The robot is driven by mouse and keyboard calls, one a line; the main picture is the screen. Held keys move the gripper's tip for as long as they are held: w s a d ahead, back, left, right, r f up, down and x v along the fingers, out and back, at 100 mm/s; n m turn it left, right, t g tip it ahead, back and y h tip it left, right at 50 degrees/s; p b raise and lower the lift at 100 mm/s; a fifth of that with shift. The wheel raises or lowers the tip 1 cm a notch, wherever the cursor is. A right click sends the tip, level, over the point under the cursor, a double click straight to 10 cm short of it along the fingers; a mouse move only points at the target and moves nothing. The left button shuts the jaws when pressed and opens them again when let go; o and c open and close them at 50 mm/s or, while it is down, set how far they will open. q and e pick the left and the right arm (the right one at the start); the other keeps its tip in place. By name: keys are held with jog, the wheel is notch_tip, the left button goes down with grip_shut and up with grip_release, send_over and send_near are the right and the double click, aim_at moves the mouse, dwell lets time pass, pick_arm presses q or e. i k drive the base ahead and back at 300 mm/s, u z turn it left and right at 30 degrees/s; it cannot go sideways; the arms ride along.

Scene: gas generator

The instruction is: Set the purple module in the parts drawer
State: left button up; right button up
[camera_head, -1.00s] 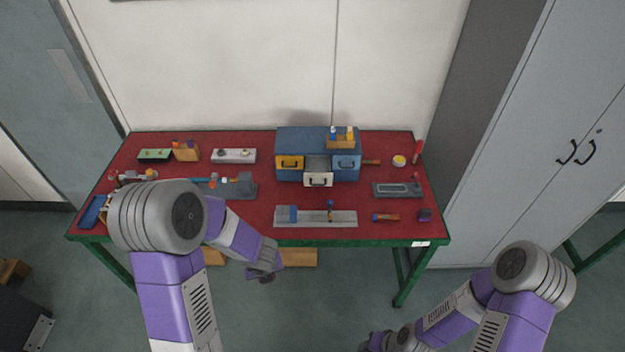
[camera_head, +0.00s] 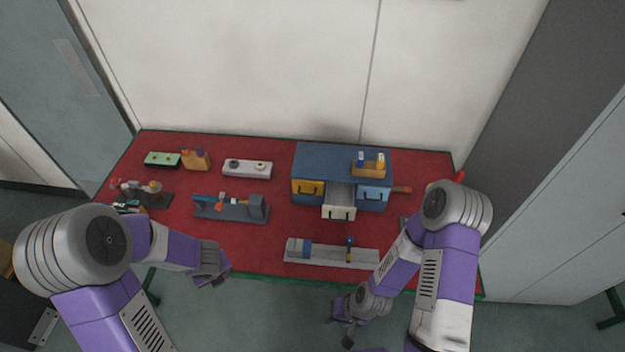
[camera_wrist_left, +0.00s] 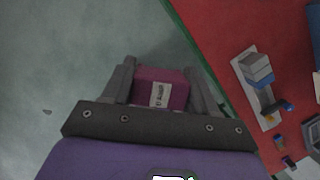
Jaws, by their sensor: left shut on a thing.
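My left gripper (camera_wrist_left: 160,75) is shut on the purple module (camera_wrist_left: 172,87), a magenta-purple block with a white label between the fingers in the left wrist view. In the head view my left gripper (camera_head: 212,276) hangs in front of the table's front edge, left of the cabinet; the module cannot be made out there. The parts drawer (camera_head: 340,212), with a pale front and dark handle, is pulled out from the middle of the blue cabinet (camera_head: 325,155). My right gripper (camera_head: 340,326) is in front of the table, its fingers apart, and looks empty.
A grey rail fixture (camera_head: 310,253) lies on the red table (camera_head: 280,225) in front of the drawer. A grey-blue device (camera_head: 230,210) stands left of the cabinet. A small wooden holder (camera_head: 368,165) sits on the cabinet top. My right arm covers the table's right end.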

aim_at(339, 203)
jog(key=z, duration=0.55)
jog(key=i, duration=0.85)
jog(key=z, duration=0.9)
